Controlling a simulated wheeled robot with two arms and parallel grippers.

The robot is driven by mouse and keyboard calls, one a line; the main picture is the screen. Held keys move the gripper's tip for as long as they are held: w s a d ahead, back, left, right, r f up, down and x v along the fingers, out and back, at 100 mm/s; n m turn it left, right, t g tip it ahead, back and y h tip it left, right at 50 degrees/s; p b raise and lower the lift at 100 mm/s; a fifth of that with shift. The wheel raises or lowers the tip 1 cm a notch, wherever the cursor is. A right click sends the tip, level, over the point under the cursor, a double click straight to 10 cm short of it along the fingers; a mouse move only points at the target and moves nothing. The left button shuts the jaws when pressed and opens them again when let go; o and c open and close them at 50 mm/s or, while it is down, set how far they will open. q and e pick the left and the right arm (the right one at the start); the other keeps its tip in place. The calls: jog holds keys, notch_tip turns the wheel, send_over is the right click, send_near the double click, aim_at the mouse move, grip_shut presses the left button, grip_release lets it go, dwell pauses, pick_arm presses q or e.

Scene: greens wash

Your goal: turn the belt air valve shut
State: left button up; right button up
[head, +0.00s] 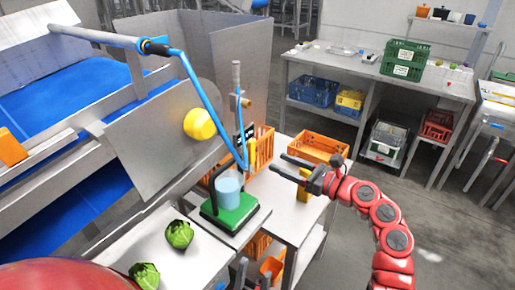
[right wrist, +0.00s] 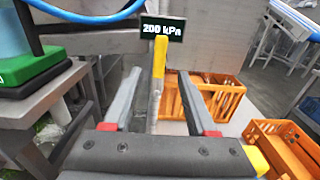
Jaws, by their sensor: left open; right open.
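The valve's yellow lever (right wrist: 159,62) stands upright in the right wrist view, in front of a dark "200 kPa" sign (right wrist: 178,29). In the head view the sign (head: 249,131) is on the grey post beside the blue hose. My right gripper (head: 277,163) is open and empty, pointing left toward the post. In the right wrist view the lever appears between its two fingers (right wrist: 159,80); in the head view the fingertips look short of it. My left gripper (head: 256,276) is low at the bottom edge, open, partly cut off.
Orange crates (head: 318,148) stand behind. Lettuces (head: 179,234) lie on the front table.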

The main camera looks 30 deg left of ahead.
aim_at(254, 150)
jog(key=a, duration=0.5)
jog(key=w+a+p, duration=0.1)
jog(key=a, duration=0.1)
jog(key=shift+w+a+r, duration=0.1)
jog(key=shift+a+r, duration=0.05)
jog(key=shift+a, duration=0.6)
grip_shut()
dwell(0.6)
